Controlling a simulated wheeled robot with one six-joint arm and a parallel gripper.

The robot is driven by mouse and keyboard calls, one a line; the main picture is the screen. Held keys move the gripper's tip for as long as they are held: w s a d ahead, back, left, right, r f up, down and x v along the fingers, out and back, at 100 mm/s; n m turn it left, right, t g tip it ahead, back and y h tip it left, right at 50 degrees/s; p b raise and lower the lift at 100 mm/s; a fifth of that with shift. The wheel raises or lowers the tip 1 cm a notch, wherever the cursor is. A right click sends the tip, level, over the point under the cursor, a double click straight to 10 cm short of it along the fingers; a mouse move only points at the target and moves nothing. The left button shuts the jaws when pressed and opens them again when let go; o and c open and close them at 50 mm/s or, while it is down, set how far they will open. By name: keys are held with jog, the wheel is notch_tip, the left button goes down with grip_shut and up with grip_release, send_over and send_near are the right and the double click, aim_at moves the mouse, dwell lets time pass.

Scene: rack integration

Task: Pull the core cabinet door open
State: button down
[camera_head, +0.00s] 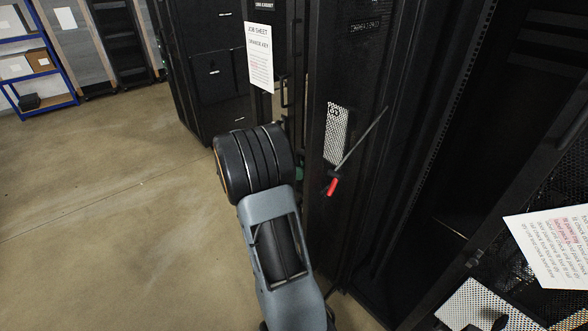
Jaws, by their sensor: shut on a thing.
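Tall black cabinets stand across the middle and right. A black upright panel (362,70) with a small label, too small to read surely, has a perforated white patch (337,130). To its left, a black cabinet front with a vertical bar handle (284,92) carries a "job sheet" paper (259,58). I cannot tell surely which panel is the core cabinet door. My arm reaches up from the bottom centre, and its black rounded joint is in front of the cabinet fronts just below the handle. My gripper is hidden behind it, so its contact with any door is hidden.
A thin grey rod with a red end (332,186) slants across the panel. The cabinet at right stands open and dark inside. A printed sheet (555,248) and perforated panels are at lower right. Blue shelving (35,60) stands far left. The floor (100,200) at left is clear.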

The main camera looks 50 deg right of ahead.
jog(key=c, duration=1.5)
grip_release()
jog(key=shift+c, duration=0.2)
jog(key=o, duration=0.3)
jog(key=shift+s+d, duration=0.1)
jog(key=shift+d, duration=0.15)
jog(key=shift+o, duration=0.6)
jog(key=shift+a, duration=0.15)
